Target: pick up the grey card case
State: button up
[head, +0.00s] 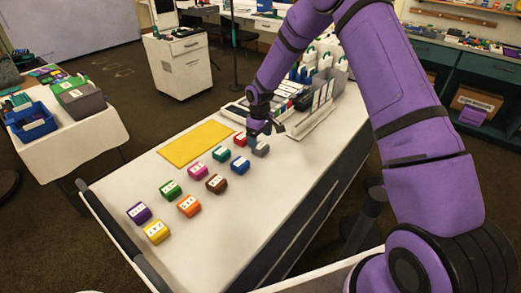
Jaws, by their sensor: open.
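The grey card case (260,149) lies on the white table (262,196), at the far right end of a group of coloured cases. My gripper (262,133) is at the end of my purple arm, pointing down at the grey case from just above and behind it. The jaws are open. The fingers partly overlap the case in this view, and I cannot tell whether they touch it.
Red (240,138), teal (221,153), blue (240,165) and brown (217,184) cases sit close by, with several others further left. A yellow mat (195,144) lies behind them. The table's front right is clear.

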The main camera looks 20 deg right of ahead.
aim_at(261, 146)
jog(key=f, duration=0.4)
jog(key=shift+s+f, duration=0.2)
jog(key=shift+f, duration=0.2)
jog(key=shift+d, duration=0.1)
jog(key=c, duration=1)
jog(key=shift+r, duration=0.1)
